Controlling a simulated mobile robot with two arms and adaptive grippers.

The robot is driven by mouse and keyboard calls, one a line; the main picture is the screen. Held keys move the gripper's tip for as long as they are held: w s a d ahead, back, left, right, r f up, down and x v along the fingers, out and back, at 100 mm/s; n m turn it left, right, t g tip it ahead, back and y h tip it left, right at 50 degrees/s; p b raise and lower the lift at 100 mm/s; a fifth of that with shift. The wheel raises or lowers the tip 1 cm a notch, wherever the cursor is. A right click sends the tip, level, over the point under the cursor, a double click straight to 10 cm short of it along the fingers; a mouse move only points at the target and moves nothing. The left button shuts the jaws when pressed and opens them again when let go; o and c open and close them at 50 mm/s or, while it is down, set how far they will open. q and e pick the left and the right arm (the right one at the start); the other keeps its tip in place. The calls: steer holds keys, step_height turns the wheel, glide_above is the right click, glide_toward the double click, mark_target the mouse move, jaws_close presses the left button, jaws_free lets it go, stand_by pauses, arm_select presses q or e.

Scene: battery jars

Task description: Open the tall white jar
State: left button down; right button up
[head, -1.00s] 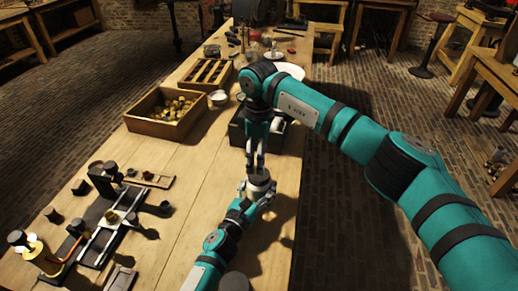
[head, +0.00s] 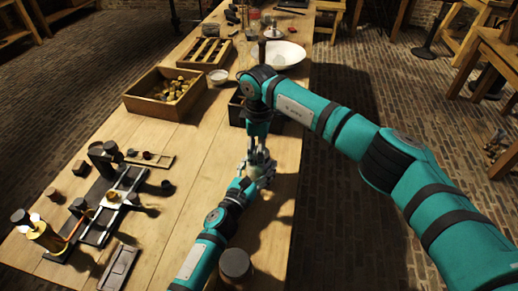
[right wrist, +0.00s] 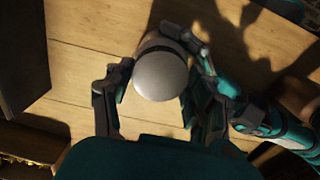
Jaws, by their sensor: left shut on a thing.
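The tall white jar (right wrist: 154,45) stands between the grippers. Its round, pale grey lid (right wrist: 160,76) faces the camera in the right wrist view; in the head view the grippers mostly hide the jar. My left gripper (head: 262,172) is shut on the jar's body from the side; one of its fingers shows beside the jar at upper right in the right wrist view. My right gripper (head: 259,153) points down over the jar. In the right wrist view its fingers (right wrist: 155,86) are spread on either side of the lid, with gaps visible.
A wooden crate (head: 136,106) of small brass-coloured pieces stands to the left. A dark box (head: 236,110) is close behind the grippers. A dark round jar (head: 236,264) stands near the front. A device with rails (head: 92,235) is at left front. The table's right edge is near.

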steer(key=c, duration=0.6)
steer(key=n, duration=1.3)
steer(key=shift+r, duration=0.1)
steer(key=n, duration=1.5)
steer(key=shift+n, duration=0.3)
steer(key=n, duration=1.2)
steer(key=shift+n, duration=0.3)
steer(key=n, duration=0.7)
steer(key=shift+r, duration=0.1)
steer(key=n, duration=0.5)
steer(key=shift+n, duration=0.4)
